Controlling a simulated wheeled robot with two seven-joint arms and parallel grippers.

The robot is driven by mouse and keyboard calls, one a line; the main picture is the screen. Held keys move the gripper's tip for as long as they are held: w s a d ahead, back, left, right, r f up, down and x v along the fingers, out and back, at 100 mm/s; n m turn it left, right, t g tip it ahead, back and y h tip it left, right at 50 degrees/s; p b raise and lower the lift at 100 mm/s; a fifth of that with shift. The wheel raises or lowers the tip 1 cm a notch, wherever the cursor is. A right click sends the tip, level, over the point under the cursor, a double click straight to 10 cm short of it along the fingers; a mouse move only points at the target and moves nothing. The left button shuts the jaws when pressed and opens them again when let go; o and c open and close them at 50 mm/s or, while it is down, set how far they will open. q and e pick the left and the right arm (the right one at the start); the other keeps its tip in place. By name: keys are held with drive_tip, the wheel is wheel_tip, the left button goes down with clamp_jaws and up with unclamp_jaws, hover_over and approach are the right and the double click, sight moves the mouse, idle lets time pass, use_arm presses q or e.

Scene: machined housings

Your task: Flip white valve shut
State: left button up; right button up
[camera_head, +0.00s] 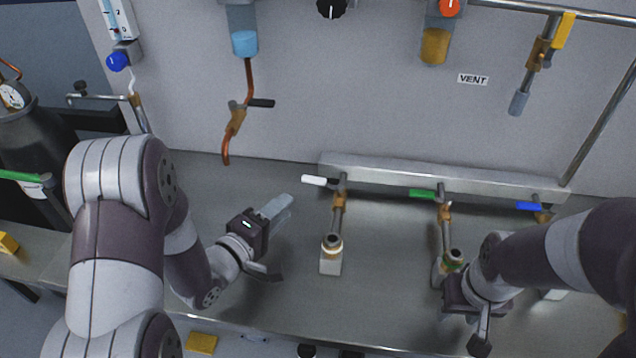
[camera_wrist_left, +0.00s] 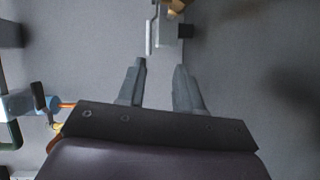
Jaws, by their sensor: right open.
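The white valve handle (camera_head: 315,181) sits on the first brass valve of the rear manifold and sticks out to the left, across its downward pipe (camera_head: 338,215). My left gripper (camera_head: 283,235) is open and empty, below and left of the handle, with a gap between them. In the left wrist view, my left gripper (camera_wrist_left: 160,68) has its fingers apart, and a pale strip with a grey block (camera_wrist_left: 165,35) lies ahead of the tips; I cannot tell surely that it is the white handle. My right gripper (camera_head: 458,300) is at the lower right, near the green valve's pipe end.
A green handle (camera_head: 423,194) and a blue handle (camera_head: 529,206) sit farther right on the same manifold (camera_head: 385,177).

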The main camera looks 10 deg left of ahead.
sight(311, 183)
use_arm(q)
drive_tip(key=shift+s+d+r+n+t+h, duration=0.2)
drive_tip(key=shift+s+n+t+h, duration=0.1)
drive_tip(key=shift+n+t, duration=0.1)
drive_tip(key=x, duration=1.2)
drive_tip(key=shift+w+d+r, duration=0.2)
drive_tip(key=shift+w+r, duration=0.05)
drive_tip(key=shift+r, duration=0.1)
clamp_jaws()
